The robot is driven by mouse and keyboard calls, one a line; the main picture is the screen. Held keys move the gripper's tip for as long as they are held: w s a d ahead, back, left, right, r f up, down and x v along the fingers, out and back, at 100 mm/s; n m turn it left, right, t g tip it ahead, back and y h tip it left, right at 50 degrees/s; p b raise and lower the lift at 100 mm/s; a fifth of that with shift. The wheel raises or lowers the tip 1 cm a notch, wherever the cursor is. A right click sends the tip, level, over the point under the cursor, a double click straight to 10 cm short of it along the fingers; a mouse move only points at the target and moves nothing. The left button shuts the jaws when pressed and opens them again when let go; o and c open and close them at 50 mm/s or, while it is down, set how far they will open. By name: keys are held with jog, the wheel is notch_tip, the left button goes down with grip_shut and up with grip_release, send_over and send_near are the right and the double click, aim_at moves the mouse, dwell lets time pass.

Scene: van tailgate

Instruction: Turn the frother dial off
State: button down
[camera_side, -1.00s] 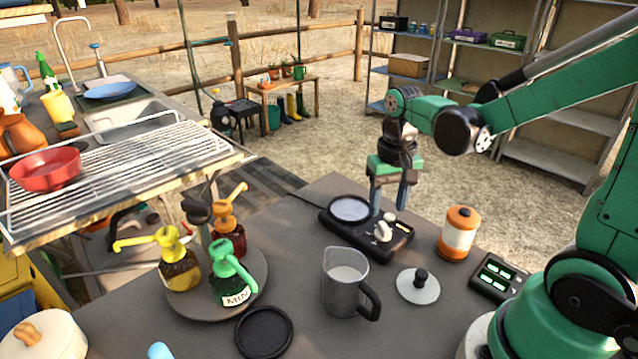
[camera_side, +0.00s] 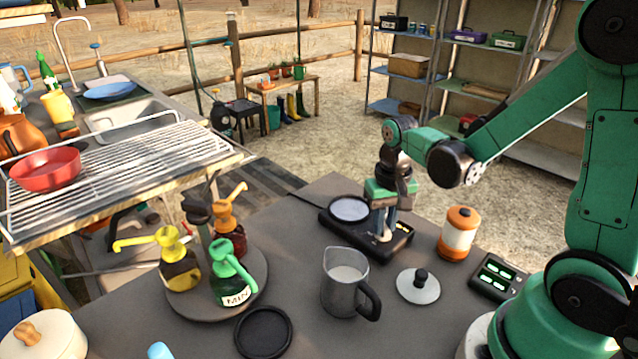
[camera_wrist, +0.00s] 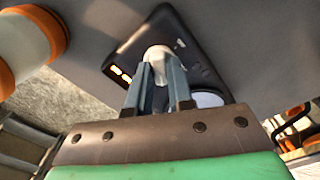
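The frother (camera_side: 330,226) is a black base with a round pale plate on the dark counter. Its white dial (camera_side: 382,238) is mostly covered by my gripper in the side view. My gripper (camera_side: 383,230) points straight down over it, fingers close together. The dial's pointing direction is hidden.
A steel pitcher (camera_side: 343,290) stands in front of the frother. An orange-and-white jar (camera_side: 459,236), a lid with black knob (camera_side: 418,287) and a display box (camera_side: 497,276) are to the right. A turntable (camera_side: 205,305) with pump bottles is to the left.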

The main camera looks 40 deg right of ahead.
jog(key=shift+n, duration=0.5)
jog(key=n, duration=0.6)
jog(key=shift+n, duration=0.3)
jog(key=n, duration=0.3)
jog(key=shift+n, duration=0.3)
jog(key=n, duration=0.3)
jog(key=shift+n, duration=0.3)
jog(key=n, duration=0.9)
jog(key=shift+n, duration=0.3)
